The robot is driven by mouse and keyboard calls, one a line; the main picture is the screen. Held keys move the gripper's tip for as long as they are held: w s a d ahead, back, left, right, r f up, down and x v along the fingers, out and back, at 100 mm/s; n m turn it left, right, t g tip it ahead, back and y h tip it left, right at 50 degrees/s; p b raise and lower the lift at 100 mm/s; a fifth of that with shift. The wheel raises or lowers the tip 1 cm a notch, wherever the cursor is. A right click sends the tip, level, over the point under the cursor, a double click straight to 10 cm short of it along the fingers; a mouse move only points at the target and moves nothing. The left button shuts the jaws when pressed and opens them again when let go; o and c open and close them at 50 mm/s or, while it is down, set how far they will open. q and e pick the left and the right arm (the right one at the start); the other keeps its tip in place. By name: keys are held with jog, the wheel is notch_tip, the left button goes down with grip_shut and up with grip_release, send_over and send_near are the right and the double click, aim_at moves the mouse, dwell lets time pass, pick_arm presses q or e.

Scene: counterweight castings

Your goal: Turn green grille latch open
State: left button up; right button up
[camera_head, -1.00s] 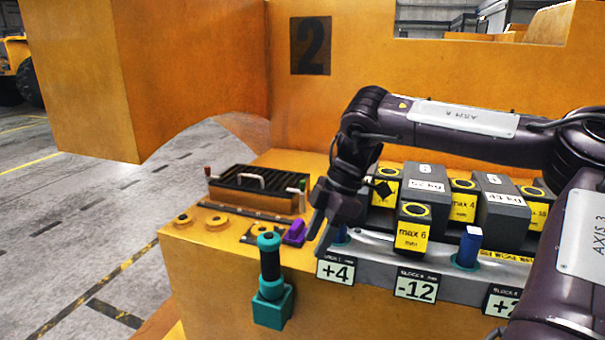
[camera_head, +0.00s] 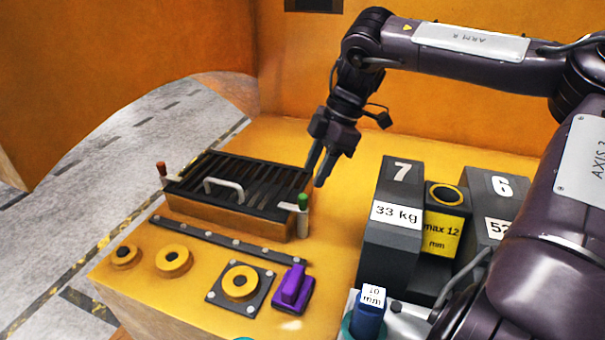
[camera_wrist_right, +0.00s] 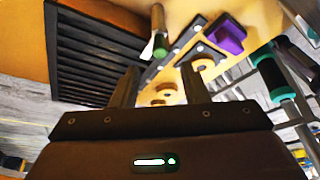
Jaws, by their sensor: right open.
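The green-tipped grille latch (camera_head: 303,203) stands at the right end of the black slatted grille (camera_head: 245,188), on a pale post. It also shows in the right wrist view (camera_wrist_right: 160,46), just ahead of and between the fingers, apart from them. The grille has a white handle (camera_head: 223,186) and a red-tipped latch (camera_head: 162,170) at its left end. My right gripper (camera_head: 318,172) is open and empty, pointing down behind and slightly right of the green latch. Its two fingers (camera_wrist_right: 158,92) show spread in the right wrist view. My left gripper is not in view.
A purple block-shaped knob (camera_head: 292,288) and yellow ringed bosses (camera_head: 173,260) lie in front of the grille. Dark weight blocks marked 7 (camera_head: 390,225) and 6 (camera_head: 495,205) stand to the right. Clear orange deck (camera_head: 345,215) lies between grille and blocks.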

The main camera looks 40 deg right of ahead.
aim_at(303, 196)
jog(key=x, duration=0.7)
jog(key=shift+p, duration=0.35)
jog(key=shift+w+f, duration=0.1)
jog(key=shift+f, duration=0.15)
jog(key=shift+a, duration=0.1)
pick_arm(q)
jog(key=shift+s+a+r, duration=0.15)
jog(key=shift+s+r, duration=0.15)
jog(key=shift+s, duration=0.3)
pick_arm(e)
grip_shut()
